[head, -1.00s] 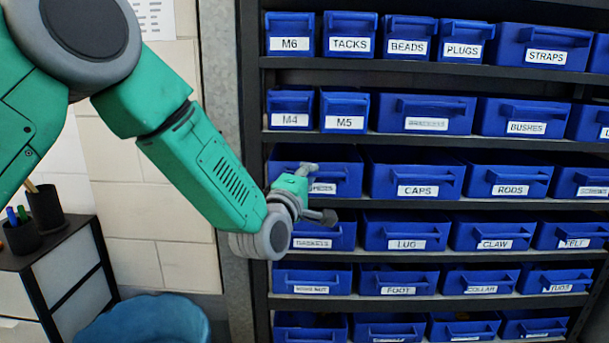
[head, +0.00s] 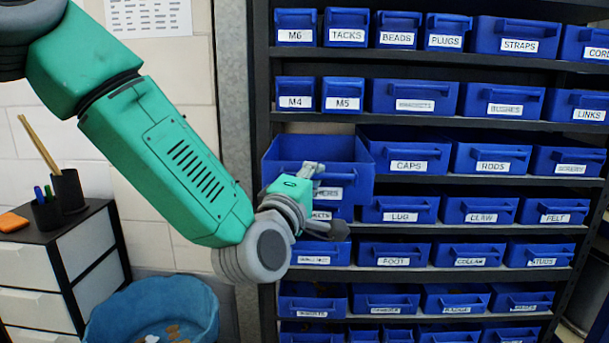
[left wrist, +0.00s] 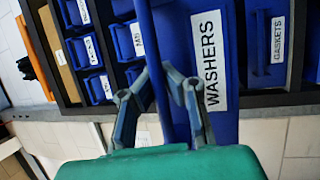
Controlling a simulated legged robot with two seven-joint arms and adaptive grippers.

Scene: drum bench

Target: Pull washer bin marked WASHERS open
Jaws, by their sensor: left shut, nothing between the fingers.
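The blue WASHERS bin (head: 355,182) is in the third row at the left end of the rack in the head view. It stands out in front of its neighbours, with its open top showing. My left gripper (head: 313,172) is at its front and hides part of the label. In the left wrist view, the WASHERS label (left wrist: 208,60) is clear, and the gripper's fingers (left wrist: 160,78) come together around the blue handle bar (left wrist: 158,45). The fingers are shut, with nothing pinched between them. My right gripper is in neither view.
A dark rack (head: 262,110) holds rows of labelled blue bins, including the CAPS bin (head: 405,150) just right of WASHERS. A light blue tub (head: 155,310) stands on the floor at lower left, beside a drawer cabinet (head: 75,255) with pen cups.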

